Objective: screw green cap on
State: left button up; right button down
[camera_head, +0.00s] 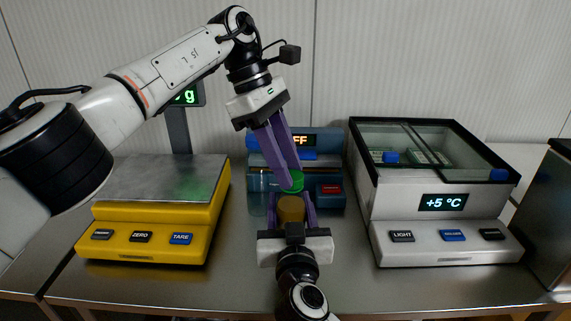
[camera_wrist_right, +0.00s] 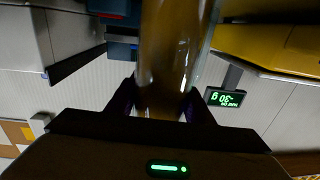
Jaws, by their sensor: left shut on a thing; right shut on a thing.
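A green cap (camera_head: 291,181) is between the fingertips of my left gripper (camera_head: 287,178), which comes down from above and is shut on it. Directly below it in the head view is a jar with amber-brown contents (camera_head: 291,210). My right gripper (camera_head: 291,222) comes from the front and is shut on the jar, one finger on each side. In the right wrist view the jar (camera_wrist_right: 172,60) fills the upper middle between my purple fingers. The cap is at the jar's top; I cannot tell whether it touches the rim or is threaded.
A yellow scale (camera_head: 150,222) with a steel plate stands at left. A grey chilled case (camera_head: 445,215) with a glass top reads +5 °C at right. A blue device (camera_head: 325,150) stands behind the jar. The steel counter (camera_head: 345,285) is clear in front.

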pick_arm(q)
jog(key=shift+a+m, duration=0.1)
jog(key=shift+m, duration=0.5)
jog(key=o, duration=1.6)
jog(key=shift+c, duration=0.2)
